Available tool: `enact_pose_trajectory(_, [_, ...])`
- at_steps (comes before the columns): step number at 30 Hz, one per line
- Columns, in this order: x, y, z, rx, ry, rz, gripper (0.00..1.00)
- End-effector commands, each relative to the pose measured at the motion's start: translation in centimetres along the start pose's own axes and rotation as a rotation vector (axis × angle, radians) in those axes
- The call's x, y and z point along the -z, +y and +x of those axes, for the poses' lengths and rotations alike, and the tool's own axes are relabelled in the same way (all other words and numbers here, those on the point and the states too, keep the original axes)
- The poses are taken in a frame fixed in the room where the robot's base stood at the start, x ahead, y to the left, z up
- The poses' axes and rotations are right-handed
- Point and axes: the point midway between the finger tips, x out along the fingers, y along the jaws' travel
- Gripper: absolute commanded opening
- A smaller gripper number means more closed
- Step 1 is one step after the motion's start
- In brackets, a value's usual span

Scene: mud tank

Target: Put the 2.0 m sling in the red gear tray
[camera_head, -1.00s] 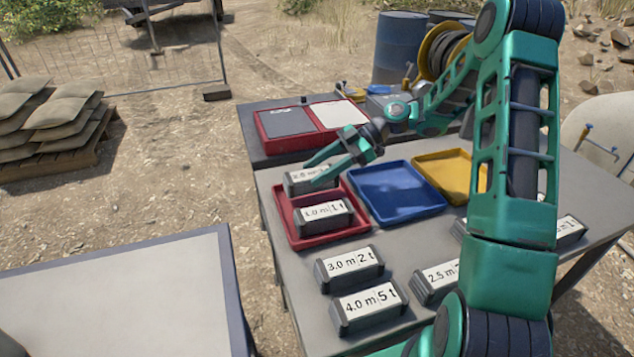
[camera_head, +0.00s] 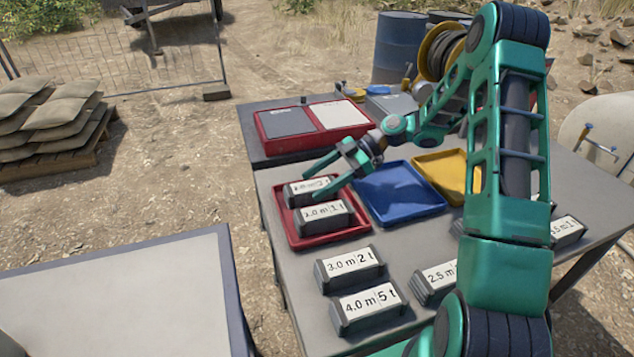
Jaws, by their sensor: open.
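The red gear tray (camera_head: 342,237) lies at the left of the grey table. Two dark, white-labelled sling packs are in it, one behind the other. The back pack (camera_head: 305,192) has a label too small and partly covered to read. The front pack (camera_head: 324,214) reads "m 1 t", its first figure unclear. My gripper (camera_head: 314,184) is open at the back pack, one finger behind it and the other in front over its right end. I cannot tell whether the fingers touch it. No label clearly reads 2.0 m.
Packs marked 3.0 m 2 t (camera_head: 350,265), 4.0 m 5 t (camera_head: 367,305) and 2.5 m (camera_head: 436,278) stand nearer on the table. A blue tray (camera_head: 401,193) and a yellow tray (camera_head: 440,170) are empty to the right. A red case (camera_head: 262,125) lies behind.

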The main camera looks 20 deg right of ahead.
Motion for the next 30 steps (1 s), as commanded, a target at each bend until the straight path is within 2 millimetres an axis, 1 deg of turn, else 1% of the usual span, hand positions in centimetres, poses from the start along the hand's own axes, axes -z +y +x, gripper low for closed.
enact_pose_trajectory(5, [-0.1, 0.1, -2.0, -0.005, -0.002, 0.001, 0.65])
enact_pose_trajectory(12, [-0.1, 0.1, -6.8, -0.005, -0.001, -0.001, 0.65])
enact_pose_trajectory(18, [0.0, 0.1, -10.0, -0.003, 0.000, -0.001, 0.65])
enact_pose_trajectory(24, [0.0, 0.0, -11.7, -0.002, 0.000, -0.001, 0.65])
enact_pose_trajectory(30, [0.0, 0.0, -11.9, 0.000, -0.003, 0.002, 0.65])
